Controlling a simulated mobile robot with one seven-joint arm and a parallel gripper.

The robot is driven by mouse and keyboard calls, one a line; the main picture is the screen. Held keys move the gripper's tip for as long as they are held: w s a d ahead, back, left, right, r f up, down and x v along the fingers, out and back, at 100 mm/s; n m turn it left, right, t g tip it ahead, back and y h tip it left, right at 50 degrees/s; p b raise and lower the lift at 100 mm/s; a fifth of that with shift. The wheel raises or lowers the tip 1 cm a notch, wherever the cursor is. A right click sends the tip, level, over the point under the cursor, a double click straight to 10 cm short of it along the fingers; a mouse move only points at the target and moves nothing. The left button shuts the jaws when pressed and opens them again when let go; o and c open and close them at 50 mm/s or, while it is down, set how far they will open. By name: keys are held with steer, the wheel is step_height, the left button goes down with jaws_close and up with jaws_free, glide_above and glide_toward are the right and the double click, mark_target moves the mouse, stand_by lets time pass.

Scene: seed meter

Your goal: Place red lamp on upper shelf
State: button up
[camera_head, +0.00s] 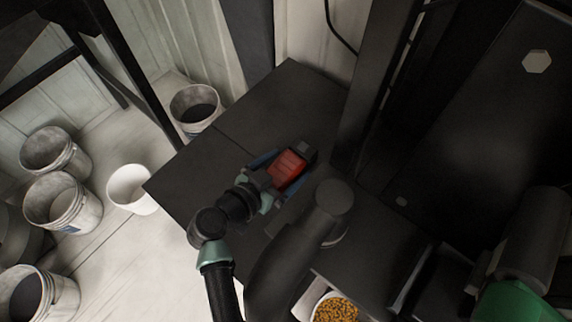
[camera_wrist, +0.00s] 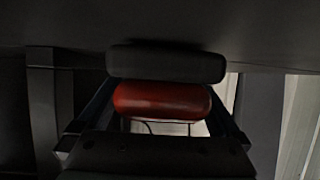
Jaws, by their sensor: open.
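The red lamp (camera_head: 287,168) is a red block with a dark end part, over a dark flat shelf surface (camera_head: 270,105) in the head view. My gripper (camera_head: 280,172) is at the lamp, with its bluish fingers on either side of it. In the wrist view the red lamp (camera_wrist: 162,100) lies between the fingers, its dark part (camera_wrist: 165,63) beyond the red part. My gripper (camera_wrist: 155,110) is open around the lamp. Whether the fingers touch it, I cannot tell.
A dark upright post (camera_head: 375,90) stands right of the lamp. Several buckets, including a white one (camera_head: 131,188), stand on the floor at left. A container of yellow grains (camera_head: 335,308) is at the bottom. The dark surface is bare above and left of the lamp.

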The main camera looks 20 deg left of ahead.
steer(key=shift+f, duration=0.1)
steer(key=p+v, duration=0.1)
steer(key=v, duration=0.2)
steer(key=p+v, duration=0.1)
steer(key=v, duration=0.3)
steer(key=p+v, duration=0.1)
steer(key=v, duration=0.3)
steer(key=shift+r, duration=0.4)
steer(key=shift+s+a+r, duration=0.15)
steer(key=shift+s, duration=0.3)
